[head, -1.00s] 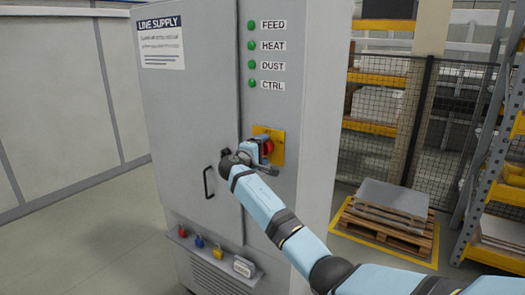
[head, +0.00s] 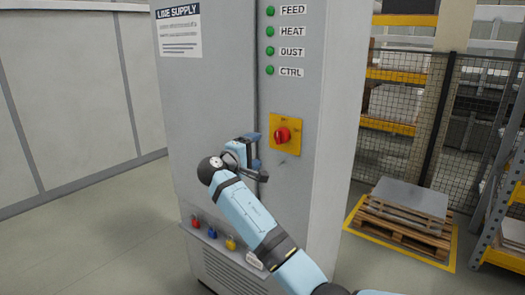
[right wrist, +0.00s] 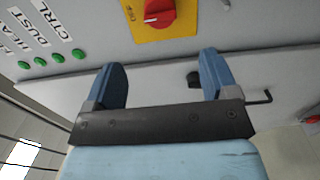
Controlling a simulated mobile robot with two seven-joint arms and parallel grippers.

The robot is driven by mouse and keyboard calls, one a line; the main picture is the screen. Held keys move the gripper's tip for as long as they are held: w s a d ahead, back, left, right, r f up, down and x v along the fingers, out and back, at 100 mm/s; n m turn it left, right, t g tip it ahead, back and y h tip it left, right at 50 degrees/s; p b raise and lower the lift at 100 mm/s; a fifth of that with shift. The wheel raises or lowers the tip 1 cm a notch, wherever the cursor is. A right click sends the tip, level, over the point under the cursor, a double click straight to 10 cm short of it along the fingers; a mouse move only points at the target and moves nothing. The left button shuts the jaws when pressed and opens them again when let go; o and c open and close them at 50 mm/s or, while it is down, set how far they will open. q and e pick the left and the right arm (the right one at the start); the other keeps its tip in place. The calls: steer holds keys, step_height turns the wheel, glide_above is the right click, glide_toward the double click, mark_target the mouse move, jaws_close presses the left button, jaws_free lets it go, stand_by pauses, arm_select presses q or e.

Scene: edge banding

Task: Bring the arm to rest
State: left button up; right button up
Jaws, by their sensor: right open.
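My right gripper (head: 259,157) is open and empty in front of the grey cabinet (head: 335,110), left of and a little below the red rotary knob (head: 283,135). The knob sits on a yellow plate (head: 293,150) and is clear of the fingers. In the right wrist view the two blue fingers stand wide apart with nothing between them (right wrist: 163,72). The red knob (right wrist: 158,10) shows beyond them at the top edge. My left gripper is not in view.
Several green lamps (head: 270,50) are lit on the cabinet. Coloured padlocks (head: 212,233) hang on a low ledge under my arm. A pallet with sheets (head: 405,215) stands on the floor at right, before a mesh fence (head: 400,140). The floor at left is clear.

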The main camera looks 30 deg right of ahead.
steer(key=shift+s+a, duration=0.1)
steer(key=shift+a, duration=0.15)
stand_by(0.3)
steer(key=s+a+f+n+t+y, duration=0.2)
steer(key=f+y, duration=0.1)
steer(key=f, duration=0.7)
steer(key=s+a+f+n+t+y, duration=0.2)
steer(key=s+f+y, duration=0.1)
steer(key=f, duration=0.8)
steer(key=s+a+f+y, duration=0.2)
steer(key=s+f+y, duration=0.1)
steer(key=s+f, duration=0.3)
steer(key=s+a+f+y, duration=0.3)
steer(key=s+f, duration=0.1)
steer(key=f, duration=0.4)
steer(key=s+a+f+m+y, duration=0.2)
steer(key=s, duration=0.7)
steer(key=s+a+f+m+y, duration=0.1)
steer(key=s+a+f+y, duration=0.2)
steer(key=s, duration=0.6)
steer(key=s+a+f+m+y, duration=0.2)
steer(key=s+a, duration=0.1)
steer(key=s, duration=0.7)
steer(key=shift+f+m+y, duration=0.3)
steer(key=shift+y, duration=0.1)
steer(key=shift+s+a, duration=0.1)
steer(key=shift+c, duration=0.3)
